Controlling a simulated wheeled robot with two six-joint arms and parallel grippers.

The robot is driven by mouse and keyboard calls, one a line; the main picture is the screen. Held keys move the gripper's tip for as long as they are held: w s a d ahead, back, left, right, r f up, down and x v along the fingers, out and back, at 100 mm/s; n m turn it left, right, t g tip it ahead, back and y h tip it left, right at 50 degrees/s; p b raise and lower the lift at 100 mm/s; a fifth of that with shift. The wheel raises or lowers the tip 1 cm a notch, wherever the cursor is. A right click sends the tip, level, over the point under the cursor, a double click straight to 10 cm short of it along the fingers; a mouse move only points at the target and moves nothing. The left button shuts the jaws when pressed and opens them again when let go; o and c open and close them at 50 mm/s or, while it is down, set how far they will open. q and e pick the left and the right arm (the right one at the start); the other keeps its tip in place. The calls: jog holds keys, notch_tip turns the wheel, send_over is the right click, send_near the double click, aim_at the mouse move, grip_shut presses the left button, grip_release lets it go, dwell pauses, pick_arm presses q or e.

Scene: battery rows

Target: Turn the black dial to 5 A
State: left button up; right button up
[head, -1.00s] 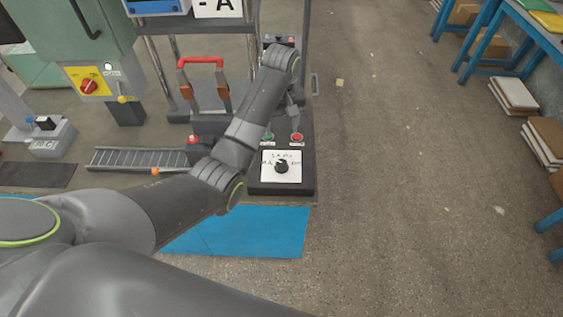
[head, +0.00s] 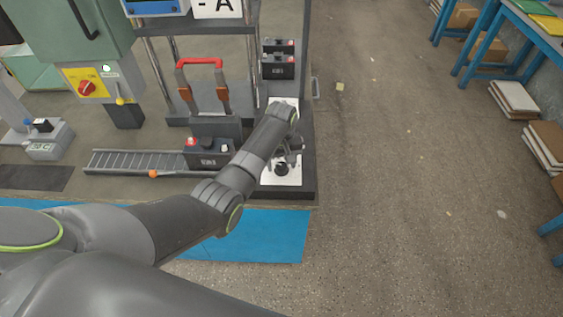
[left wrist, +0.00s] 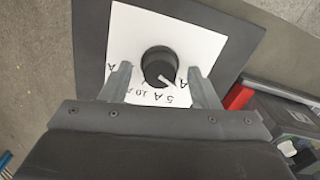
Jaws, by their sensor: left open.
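The black dial (head: 281,168) sits on a white plate (head: 293,179) at the front of a dark stand. In the left wrist view the round dial (left wrist: 157,62) has a light pointer mark toward the lower right. Handwritten labels on the plate (left wrist: 200,42) include "5 A" (left wrist: 177,98) and "10 A" beside it; another label is partly hidden by a finger. My left gripper (head: 286,156) is over the plate, and in the wrist view its open fingers (left wrist: 159,80) stand on either side of the dial. Contact cannot be told. My right gripper is not in view.
Another dark battery (head: 278,66) stands farther back on the stand. A yellow panel with a red knob (head: 87,88) is at left.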

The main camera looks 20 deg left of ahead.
pick_arm(q)
jog(key=shift+c, duration=0.4)
jog(key=c, duration=0.9)
jog(key=shift+r+m+p, duration=0.1)
jog(key=shift+m+p, duration=1.3)
jog(key=shift+m, duration=0.3)
jog(key=m+p, duration=0.1)
jog(key=m, duration=0.2)
jog(key=shift+w+m+p, duration=0.1)
jog(key=shift+m+p, duration=0.5)
jog(key=shift+m, duration=0.5)
